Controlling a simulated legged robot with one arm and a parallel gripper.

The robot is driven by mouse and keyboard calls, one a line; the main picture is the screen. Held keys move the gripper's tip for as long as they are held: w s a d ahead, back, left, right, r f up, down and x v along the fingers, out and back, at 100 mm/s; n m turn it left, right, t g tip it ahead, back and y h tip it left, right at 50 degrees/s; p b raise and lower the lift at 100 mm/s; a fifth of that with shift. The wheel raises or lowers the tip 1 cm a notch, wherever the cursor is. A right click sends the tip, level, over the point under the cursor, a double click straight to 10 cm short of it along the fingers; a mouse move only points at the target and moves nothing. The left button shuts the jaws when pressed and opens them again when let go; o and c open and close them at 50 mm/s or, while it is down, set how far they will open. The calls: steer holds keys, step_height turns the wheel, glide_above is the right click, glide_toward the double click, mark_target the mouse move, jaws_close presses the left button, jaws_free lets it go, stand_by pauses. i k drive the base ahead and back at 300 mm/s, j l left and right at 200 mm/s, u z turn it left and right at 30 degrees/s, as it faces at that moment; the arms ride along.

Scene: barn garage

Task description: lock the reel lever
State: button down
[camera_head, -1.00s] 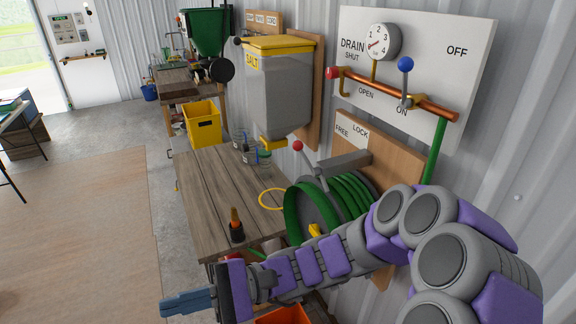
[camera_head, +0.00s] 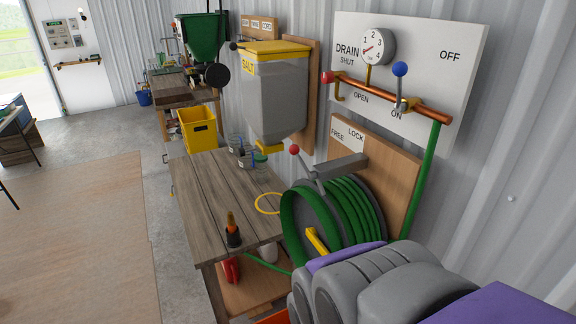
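The hose reel (camera_head: 309,222) with green hose is mounted on a wooden board (camera_head: 399,177) at the right. Its lever has a red ball knob (camera_head: 294,150) on a thin grey rod. The lever tilts up and left, toward the FREE side of the FREE/LOCK label (camera_head: 347,133). A grey bracket arm (camera_head: 340,167) runs back to the board near the rod. The reel has a yellow crank handle (camera_head: 316,241). My arm's grey and purple links fill the lower right, in front of the reel's lower part. My gripper is not visible.
A wooden bench (camera_head: 225,200) stands left of the reel, bearing a dark bottle (camera_head: 233,232), jars and a yellow ring (camera_head: 270,203). A salt dispenser (camera_head: 276,95) hangs above. A copper pipe with a blue-knobbed valve (camera_head: 400,70) is above the reel. Floor at left is open.

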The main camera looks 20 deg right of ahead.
mark_target(294, 149)
steer(key=z, duration=1.6)
steer(key=k+j, duration=0.25)
steer(key=j, duration=0.15)
steer(key=k+j, duration=0.25)
steer(key=j, duration=0.15)
steer(key=k+j, duration=0.25)
steer(key=j, duration=0.15)
steer(key=k+j, duration=0.3)
steer(key=j, duration=0.05)
